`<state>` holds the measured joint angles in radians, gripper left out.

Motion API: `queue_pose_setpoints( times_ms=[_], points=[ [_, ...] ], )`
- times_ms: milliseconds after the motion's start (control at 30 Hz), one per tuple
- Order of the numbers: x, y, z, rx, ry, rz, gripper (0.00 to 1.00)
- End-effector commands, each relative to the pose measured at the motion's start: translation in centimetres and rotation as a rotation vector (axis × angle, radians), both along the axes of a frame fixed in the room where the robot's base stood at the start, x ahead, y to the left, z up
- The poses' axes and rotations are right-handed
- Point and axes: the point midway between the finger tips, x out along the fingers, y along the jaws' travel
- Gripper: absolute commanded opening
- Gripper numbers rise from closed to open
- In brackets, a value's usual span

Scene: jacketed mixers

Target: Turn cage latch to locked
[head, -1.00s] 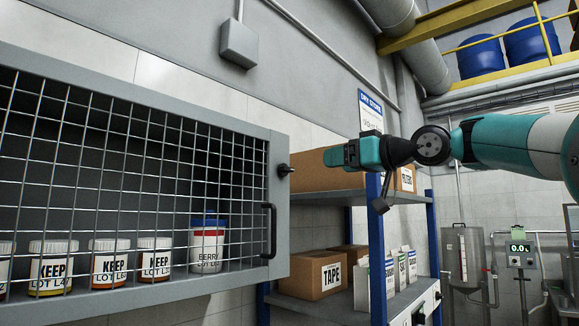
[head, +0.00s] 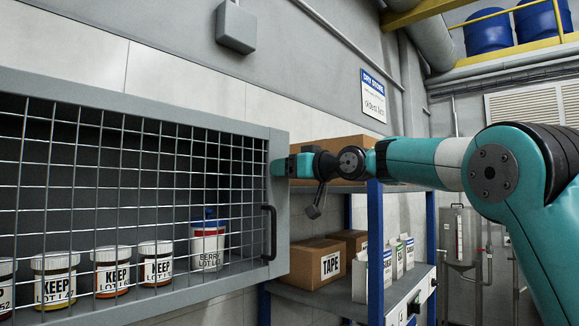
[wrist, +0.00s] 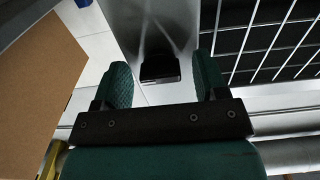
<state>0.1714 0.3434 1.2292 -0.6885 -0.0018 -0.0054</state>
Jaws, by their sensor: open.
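The cage (head: 200,124) has a grey frame and a wire mesh front, on the left in the head view. Its black cage latch (wrist: 160,68) shows in the wrist view as a dark knob on the grey frame. My gripper (wrist: 163,72) is open, with one teal finger on each side of the latch and a gap on both sides. I cannot tell how deep the latch sits between the fingers. In the head view my gripper (head: 279,168) is at the frame's right edge and hides the latch. The latch's turned position is not clear.
A black door handle (head: 270,232) sits below the gripper on the cage frame. Inside are several KEEP jars (head: 111,272) and a BERRY tub (head: 207,245). A blue-posted shelf (head: 376,250) with cardboard boxes (head: 316,264) stands close to the right, under my arm.

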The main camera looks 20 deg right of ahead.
Motion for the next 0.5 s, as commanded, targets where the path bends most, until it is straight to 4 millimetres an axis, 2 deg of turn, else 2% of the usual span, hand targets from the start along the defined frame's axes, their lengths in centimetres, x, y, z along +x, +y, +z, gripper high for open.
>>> queue_pose_setpoints(
  times_ms=[100,300,333,500],
  points=[
    [-0.03,-0.01,-0.01,0.0,0.0,0.0,0.66],
    [-0.04,-0.02,-0.01,0.0,0.0,0.0,0.2],
    [-0.04,-0.02,-0.01,0.0,0.0,0.0,0.17],
    [-0.05,-0.03,-0.04,-0.004,-0.002,0.0,0.17]
  ],
)
